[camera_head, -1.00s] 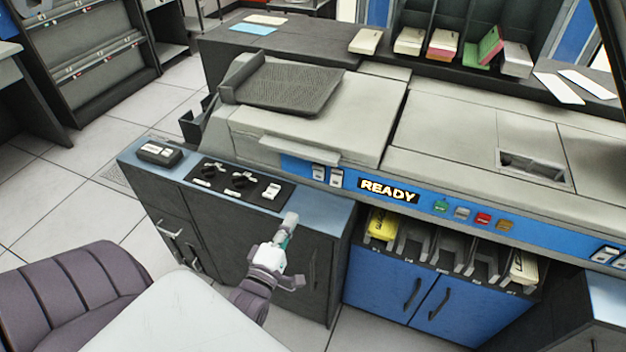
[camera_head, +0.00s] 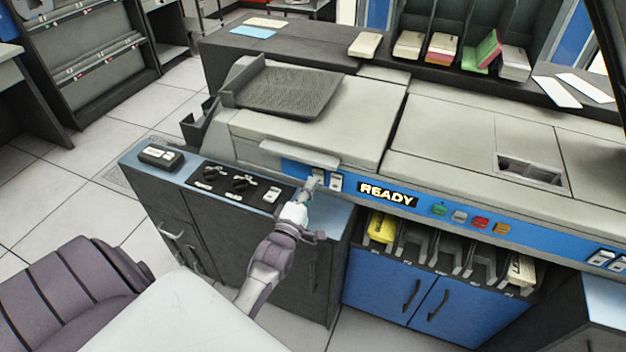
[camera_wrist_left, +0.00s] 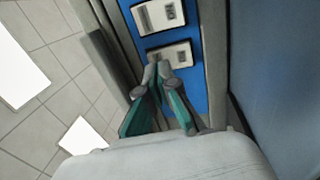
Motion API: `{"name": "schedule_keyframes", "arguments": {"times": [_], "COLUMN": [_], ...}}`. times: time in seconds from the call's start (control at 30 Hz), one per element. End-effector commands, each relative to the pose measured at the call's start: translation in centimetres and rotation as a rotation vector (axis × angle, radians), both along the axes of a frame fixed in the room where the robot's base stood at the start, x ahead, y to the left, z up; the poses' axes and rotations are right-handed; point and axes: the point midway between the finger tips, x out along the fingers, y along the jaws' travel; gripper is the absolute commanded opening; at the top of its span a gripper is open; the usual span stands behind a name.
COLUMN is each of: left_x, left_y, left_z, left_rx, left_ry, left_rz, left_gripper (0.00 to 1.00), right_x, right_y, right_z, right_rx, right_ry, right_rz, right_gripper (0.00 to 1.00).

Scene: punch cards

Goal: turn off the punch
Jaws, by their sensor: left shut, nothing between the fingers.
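The punch is a long grey machine (camera_head: 310,118) with a blue front strip and a lit READY sign (camera_head: 387,194). Two small white rocker switches sit left of the sign. My left gripper (camera_head: 313,184) is shut and empty, its fingertips at the left switch (camera_head: 319,176); the right switch (camera_head: 336,182) is uncovered. In the left wrist view the closed fingertips (camera_wrist_left: 158,74) overlap the edge of the nearer switch (camera_wrist_left: 178,54), and the farther switch (camera_wrist_left: 159,15) shows clear. I cannot tell whether the tips touch it. My right gripper is not in view.
A blue-topped side counter (camera_head: 325,212) with a black knob panel (camera_head: 236,184) lies beneath my left arm. A metal lip (camera_head: 298,153) juts out just above the switches. Card pockets (camera_head: 455,255) and coloured buttons (camera_head: 470,219) are to the right.

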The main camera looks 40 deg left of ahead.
Motion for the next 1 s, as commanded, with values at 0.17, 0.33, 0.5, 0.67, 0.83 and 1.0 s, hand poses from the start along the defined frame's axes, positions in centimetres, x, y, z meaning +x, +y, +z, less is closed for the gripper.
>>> {"name": "schedule_keyframes", "arguments": {"times": [0.17,0.33,0.5,0.67,0.83,1.0], "left_x": [1.5,1.8,1.8,2.0,2.2,2.2], "left_y": [0.4,0.4,0.4,0.5,0.5,0.4], "left_z": [0.2,0.2,0.2,0.8,0.4,0.4], "left_rx": [0.000,0.000,0.000,-0.004,-0.010,-0.010], "left_ry": [0.001,0.001,0.001,0.022,0.042,0.042], "left_rz": [0.000,0.000,0.000,0.000,0.001,0.001], "left_gripper": [0.00,0.00,0.00,0.00,0.00,0.00], "right_x": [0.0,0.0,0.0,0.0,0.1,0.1], "right_y": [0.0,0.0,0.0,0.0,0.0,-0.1], "right_z": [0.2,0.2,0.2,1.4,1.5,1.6], "right_rx": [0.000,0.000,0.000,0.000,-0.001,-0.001], "right_ry": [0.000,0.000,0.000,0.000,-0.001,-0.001], "right_rz": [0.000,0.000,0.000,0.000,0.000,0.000], "right_gripper": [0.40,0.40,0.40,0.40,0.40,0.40]}}
